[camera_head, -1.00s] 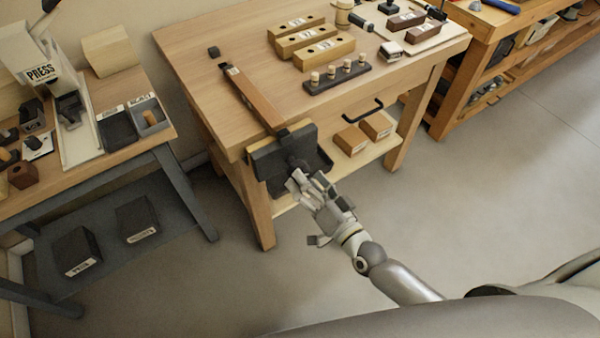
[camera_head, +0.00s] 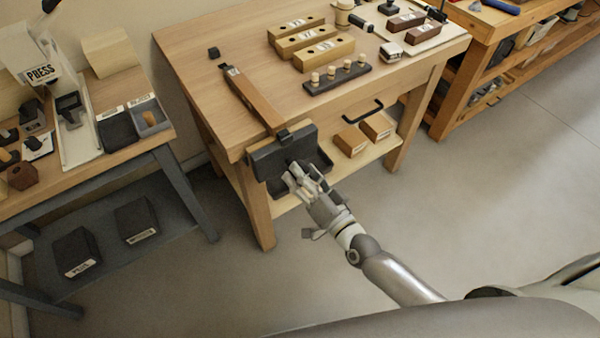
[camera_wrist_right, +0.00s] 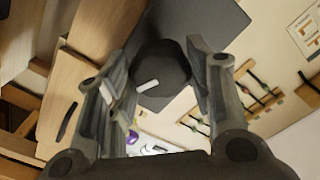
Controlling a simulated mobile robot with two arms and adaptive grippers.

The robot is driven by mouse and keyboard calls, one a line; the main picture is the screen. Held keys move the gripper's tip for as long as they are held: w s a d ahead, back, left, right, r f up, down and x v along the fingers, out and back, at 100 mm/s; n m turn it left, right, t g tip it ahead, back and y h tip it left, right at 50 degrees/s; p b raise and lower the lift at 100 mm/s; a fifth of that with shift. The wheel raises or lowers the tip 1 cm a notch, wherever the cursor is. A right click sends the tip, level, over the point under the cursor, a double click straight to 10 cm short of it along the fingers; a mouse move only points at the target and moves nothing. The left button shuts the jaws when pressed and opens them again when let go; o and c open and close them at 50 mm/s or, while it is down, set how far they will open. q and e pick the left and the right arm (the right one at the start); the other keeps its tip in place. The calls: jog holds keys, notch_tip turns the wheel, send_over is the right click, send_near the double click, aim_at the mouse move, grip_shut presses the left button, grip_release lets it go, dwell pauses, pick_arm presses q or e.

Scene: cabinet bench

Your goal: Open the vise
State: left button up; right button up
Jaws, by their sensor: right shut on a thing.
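The vise (camera_head: 268,160) is mounted at the front left corner of the wooden bench, with a dark front jaw facing me. A long brown bar (camera_head: 255,98) lies on the bench top and runs up to the vise; I cannot tell whether it is gripped. My right gripper (camera_head: 298,178) is at the front of the vise, shut on its dark round knob (camera_wrist_right: 160,72). The right wrist view shows the knob between the two fingers, with a small pale mark on it. My fingers hide part of the vise front. My left gripper is not in view.
The bench top (camera_head: 200,80) holds several wooden blocks (camera_head: 323,53) and a dark rack with pegs (camera_head: 338,78). A drawer handle (camera_head: 362,112) is right of the vise. A side table (camera_head: 95,170) stands left. The floor in front is clear.

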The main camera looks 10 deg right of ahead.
jog(key=n+p, duration=0.1)
jog(key=n, duration=0.2)
jog(key=shift+p, duration=0.3)
jog(key=shift+n, duration=0.3)
jog(key=shift+s+n+p, duration=0.1)
jog(key=shift+n+p, duration=0.7)
jog(key=shift+n, duration=0.8)
